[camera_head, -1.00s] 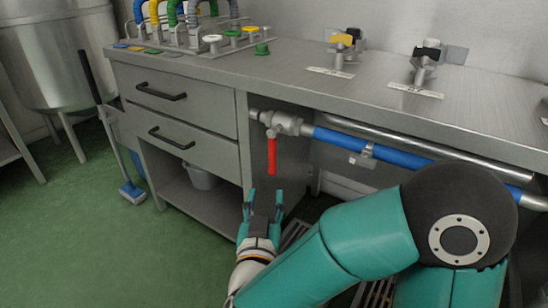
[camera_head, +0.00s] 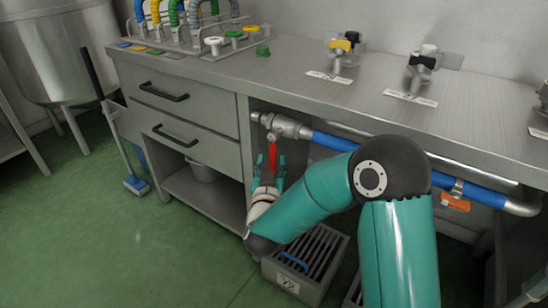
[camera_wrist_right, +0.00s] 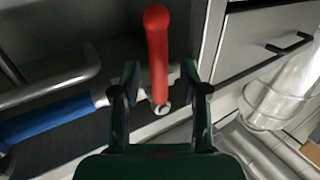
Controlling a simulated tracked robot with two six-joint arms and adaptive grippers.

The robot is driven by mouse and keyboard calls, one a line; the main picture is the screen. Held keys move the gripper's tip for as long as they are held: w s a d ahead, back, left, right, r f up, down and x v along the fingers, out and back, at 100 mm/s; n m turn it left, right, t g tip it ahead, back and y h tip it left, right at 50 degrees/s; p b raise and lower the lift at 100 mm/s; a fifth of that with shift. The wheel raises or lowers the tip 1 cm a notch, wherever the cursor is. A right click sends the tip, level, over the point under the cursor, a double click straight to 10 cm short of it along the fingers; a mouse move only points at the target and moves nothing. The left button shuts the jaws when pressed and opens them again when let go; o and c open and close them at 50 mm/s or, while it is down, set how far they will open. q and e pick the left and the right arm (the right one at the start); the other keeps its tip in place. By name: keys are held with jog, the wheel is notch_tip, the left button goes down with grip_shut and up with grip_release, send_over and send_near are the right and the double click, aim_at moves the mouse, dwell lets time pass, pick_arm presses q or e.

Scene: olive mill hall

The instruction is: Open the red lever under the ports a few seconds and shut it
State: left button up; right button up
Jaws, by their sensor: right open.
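The red lever (camera_head: 272,153) hangs straight down from a metal valve (camera_head: 284,125) on the pipe under the worktop. In the right wrist view the red lever (camera_wrist_right: 157,50) stands in the gap between my fingers. My right gripper (camera_head: 270,161) is open around the lever's lower part, with one finger on each side. In the right wrist view my right gripper (camera_wrist_right: 160,75) shows a gap beside the lever; I cannot tell whether either finger touches it. My left gripper is out of view.
The blue pipe (camera_head: 333,141) runs right from the valve under the steel worktop (camera_head: 290,70). Small taps with yellow (camera_head: 341,45) and black (camera_head: 425,61) handles stand on top. A drawer cabinet (camera_head: 190,115) is left of the lever. A slatted crate (camera_head: 290,284) sits on the floor below.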

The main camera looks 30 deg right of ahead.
jog(key=shift+x, duration=1.45)
jog(key=shift+c, duration=0.2)
grip_shut()
